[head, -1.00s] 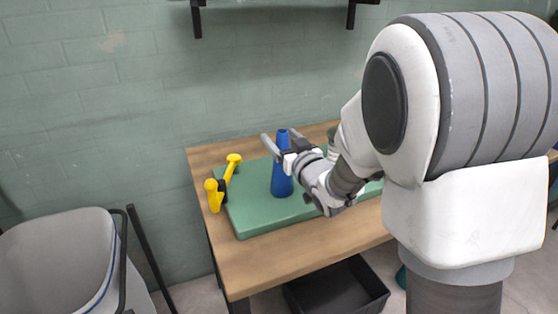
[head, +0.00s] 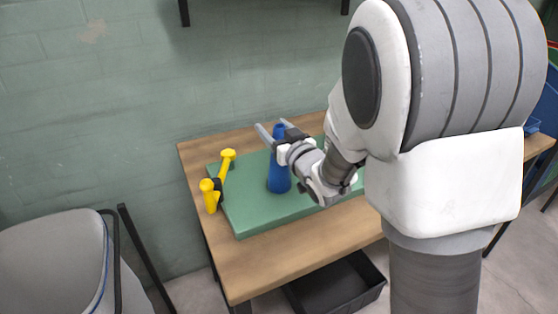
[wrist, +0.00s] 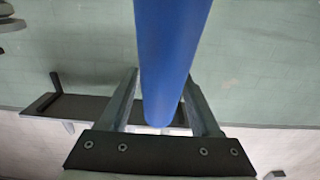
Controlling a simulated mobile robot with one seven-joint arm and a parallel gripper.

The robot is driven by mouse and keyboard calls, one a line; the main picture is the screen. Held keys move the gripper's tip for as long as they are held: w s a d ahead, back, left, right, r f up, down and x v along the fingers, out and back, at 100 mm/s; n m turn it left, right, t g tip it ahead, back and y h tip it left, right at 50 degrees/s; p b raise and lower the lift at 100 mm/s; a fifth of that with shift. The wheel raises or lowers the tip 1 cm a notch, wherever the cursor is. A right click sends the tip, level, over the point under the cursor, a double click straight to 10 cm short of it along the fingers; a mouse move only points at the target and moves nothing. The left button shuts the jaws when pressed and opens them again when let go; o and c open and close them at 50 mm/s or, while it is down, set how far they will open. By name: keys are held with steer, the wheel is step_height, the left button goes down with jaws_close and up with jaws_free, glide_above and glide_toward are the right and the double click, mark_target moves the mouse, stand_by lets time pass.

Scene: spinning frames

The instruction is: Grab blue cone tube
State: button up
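The blue cone tube (head: 279,176) stands upright on a green board on the table, its narrow end up. My gripper (head: 272,134) is at the upper part of the tube in the head view. In the wrist view the blue tube (wrist: 172,60) runs between the two fingers of my gripper (wrist: 163,95). The fingers are open, one on each side of it, with a visible gap at least on the left. The tube's base is out of the wrist view.
The green board (head: 255,222) lies on a wooden table (head: 265,258). A yellow object with two knobs (head: 218,182) stands at the board's left edge. A black bin (head: 340,290) is under the table and a grey bin (head: 50,262) stands at the left. A dark shelf (wrist: 90,107) is on the wall.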

jaws_close()
steer(key=shift+r, duration=0.1)
stand_by(0.3)
